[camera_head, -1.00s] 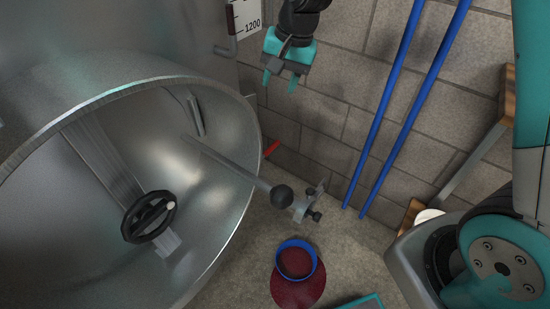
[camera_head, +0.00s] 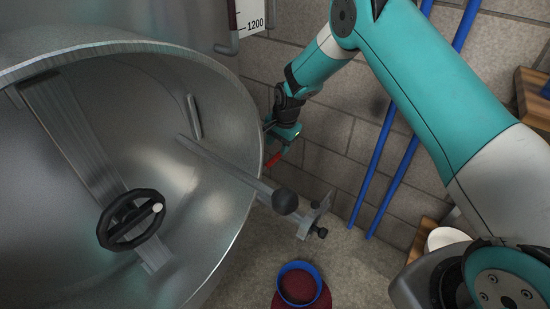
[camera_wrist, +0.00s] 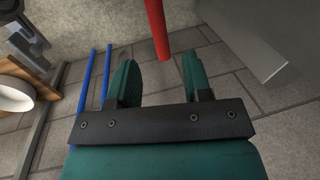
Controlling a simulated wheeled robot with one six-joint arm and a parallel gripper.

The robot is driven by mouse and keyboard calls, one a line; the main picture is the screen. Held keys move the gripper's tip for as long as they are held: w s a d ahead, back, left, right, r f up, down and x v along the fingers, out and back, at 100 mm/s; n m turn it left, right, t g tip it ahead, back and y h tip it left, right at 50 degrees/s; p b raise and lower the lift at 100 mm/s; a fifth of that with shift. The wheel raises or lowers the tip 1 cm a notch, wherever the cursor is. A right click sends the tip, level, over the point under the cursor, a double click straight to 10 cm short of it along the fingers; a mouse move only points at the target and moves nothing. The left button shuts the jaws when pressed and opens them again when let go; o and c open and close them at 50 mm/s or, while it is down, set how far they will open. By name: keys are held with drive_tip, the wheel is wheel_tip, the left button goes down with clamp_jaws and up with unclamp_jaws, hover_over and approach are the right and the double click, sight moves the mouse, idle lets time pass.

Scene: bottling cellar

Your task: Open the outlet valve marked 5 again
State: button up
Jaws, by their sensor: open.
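A red lever (camera_head: 274,159) shows beyond the right rim of the steel tank opening, low near the block wall. The same red bar (camera_wrist: 157,30) stands at the top middle of the wrist view. No number 5 can be read, and the valve body is hidden. My gripper (camera_head: 281,143) is right at the lever in the head view. In the wrist view my gripper (camera_wrist: 160,72) is open and empty. The red bar lies beyond the fingertips, roughly in line with the gap, and appears apart from them.
A blue-rimmed vessel of dark red liquid (camera_head: 299,285) stands on the floor. Blue poles (camera_head: 392,150) lean on the wall. A level gauge (camera_head: 251,16) is above.

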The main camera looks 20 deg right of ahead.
sight(275, 158)
drive_tip(key=f, duration=0.3)
drive_tip(key=w+f, duration=0.1)
drive_tip(key=f, duration=0.1)
drive_tip(key=shift+a+f, duration=0.35)
clamp_jaws()
